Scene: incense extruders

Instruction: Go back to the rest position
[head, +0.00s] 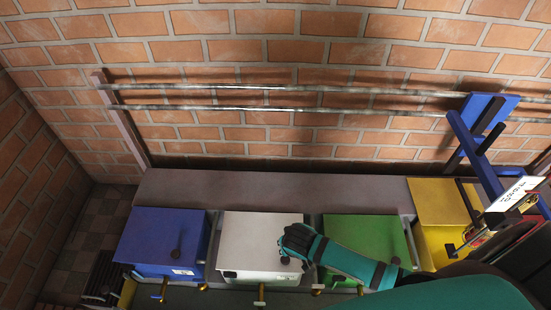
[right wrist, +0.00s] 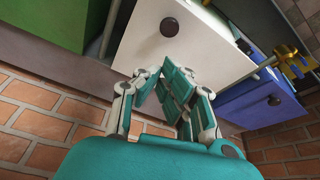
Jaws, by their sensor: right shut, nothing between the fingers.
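My right gripper (head: 296,240) reaches in from the right in the head view, on a teal arm. It is over the right edge of the white box (head: 248,228), close to the gap before the green box (head: 368,240). In the right wrist view, the right gripper (right wrist: 166,72) has its fingers together and empty, in front of the white box (right wrist: 205,55) with its dark knob. I cannot tell whether it touches the box. My left gripper is not in view.
A blue box (head: 160,236) stands left of the white one, and a yellow box (head: 440,215) right of the green one. Brass fittings (head: 262,294) stick out in front. Metal rails (head: 240,108) run along the brick wall. A blue frame (head: 475,150) stands at right.

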